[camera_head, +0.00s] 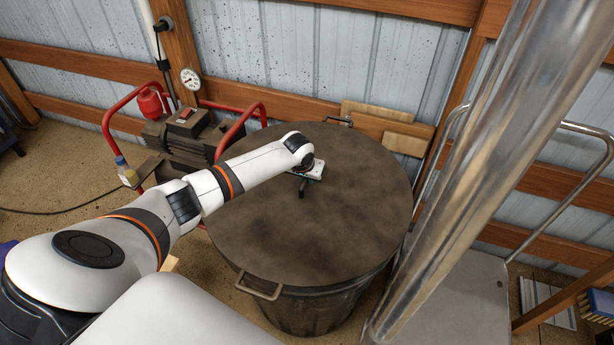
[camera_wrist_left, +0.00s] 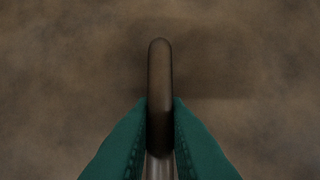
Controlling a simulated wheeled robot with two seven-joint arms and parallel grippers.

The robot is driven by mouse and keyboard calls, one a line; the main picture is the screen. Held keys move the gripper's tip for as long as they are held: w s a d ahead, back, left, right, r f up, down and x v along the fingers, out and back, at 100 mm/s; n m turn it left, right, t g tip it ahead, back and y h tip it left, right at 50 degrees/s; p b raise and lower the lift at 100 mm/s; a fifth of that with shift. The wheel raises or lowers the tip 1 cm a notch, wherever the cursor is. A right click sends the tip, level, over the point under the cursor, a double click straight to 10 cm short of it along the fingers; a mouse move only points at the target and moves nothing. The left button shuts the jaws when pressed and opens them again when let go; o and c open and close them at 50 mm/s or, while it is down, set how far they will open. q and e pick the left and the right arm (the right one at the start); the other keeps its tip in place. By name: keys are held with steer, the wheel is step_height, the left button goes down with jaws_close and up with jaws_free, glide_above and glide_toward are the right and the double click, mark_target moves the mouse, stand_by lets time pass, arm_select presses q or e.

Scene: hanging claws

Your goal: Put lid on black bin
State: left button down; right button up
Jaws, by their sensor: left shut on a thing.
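The dark round lid (camera_head: 340,220) lies over the top of the black bin (camera_head: 312,308) in the head view. It looks level and covers the whole opening; whether it is fully seated on the rim I cannot tell. My left gripper (camera_head: 303,186) is at the middle of the lid, shut on the lid's handle. In the left wrist view the green fingers (camera_wrist_left: 160,112) press on both sides of the brown handle (camera_wrist_left: 159,75), with the lid's brown surface (camera_wrist_left: 60,60) behind. My right gripper is not in view.
A red-framed compressor (camera_head: 185,135) stands left of the bin, close to my left arm. A metal-railed cart (camera_head: 455,300) stands at the right. A clear column (camera_head: 470,170) crosses the right side. A wooden-railed wall (camera_head: 330,50) is behind. Bin handles (camera_head: 260,287) stick out at the rim.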

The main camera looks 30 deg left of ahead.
arm_select(q)
steer(key=shift+w, duration=0.1)
steer(key=c, duration=1.3)
jaws_free()
steer(key=shift+c, duration=0.2)
steer(key=shift+s+f, duration=0.25)
steer(key=v, duration=1.2)
steer(key=shift+d, duration=0.1)
